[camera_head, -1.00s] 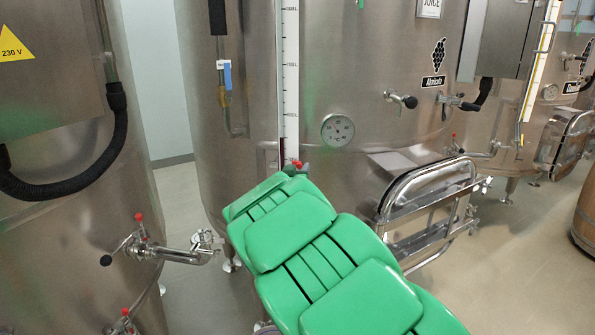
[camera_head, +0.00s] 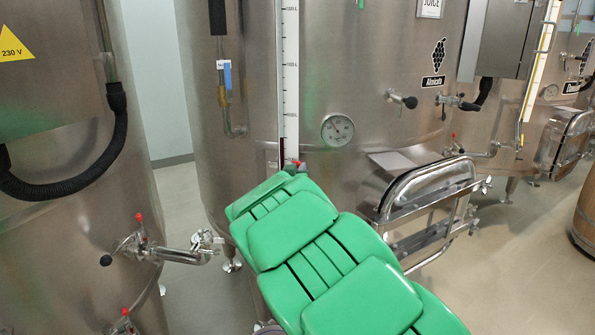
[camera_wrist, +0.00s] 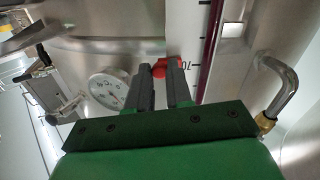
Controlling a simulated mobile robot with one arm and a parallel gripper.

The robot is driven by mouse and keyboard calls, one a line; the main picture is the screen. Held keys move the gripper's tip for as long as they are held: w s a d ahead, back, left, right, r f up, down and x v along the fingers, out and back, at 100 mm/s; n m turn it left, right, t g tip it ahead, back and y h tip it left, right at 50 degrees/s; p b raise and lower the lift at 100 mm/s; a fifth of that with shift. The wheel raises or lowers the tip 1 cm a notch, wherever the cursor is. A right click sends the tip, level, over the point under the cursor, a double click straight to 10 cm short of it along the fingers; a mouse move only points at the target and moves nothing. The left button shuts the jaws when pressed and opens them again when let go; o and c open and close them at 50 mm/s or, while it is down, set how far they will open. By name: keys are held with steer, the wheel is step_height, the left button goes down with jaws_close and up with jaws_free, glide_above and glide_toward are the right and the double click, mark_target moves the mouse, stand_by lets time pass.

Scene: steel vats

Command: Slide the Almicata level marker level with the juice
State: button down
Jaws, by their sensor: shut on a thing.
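The Almicata vat (camera_head: 385,60) carries a grape label (camera_head: 433,81) and a tall white scale (camera_head: 291,70). A thin sight tube runs along the scale; dark red juice (camera_head: 283,155) shows low in it, its top slightly above my gripper. In the wrist view, which looks upside down, my gripper (camera_wrist: 160,72) is shut on the small red level marker (camera_wrist: 159,68) beside the scale (camera_wrist: 230,45). The dark red juice (camera_wrist: 212,40) runs past the marker's height there; its top is out of that view. In the head view my green arm mostly hides gripper and marker.
A round thermometer (camera_head: 338,130) sits on the vat right of the scale. A steel hatch (camera_head: 425,195) juts out lower right. A valve (camera_head: 180,255) with a red knob projects from the left vat. A bent pipe (camera_wrist: 282,85) is near my gripper in the wrist view.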

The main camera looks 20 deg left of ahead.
step_height(320, 180, up, 8)
steer(key=shift+r, duration=0.1)
steer(key=c, duration=1)
jaws_free()
glide_toward(298, 144)
steer(key=shift+s+d+r, duration=0.35)
steer(key=shift+s+r, duration=0.25)
steer(key=shift+s, duration=0.05)
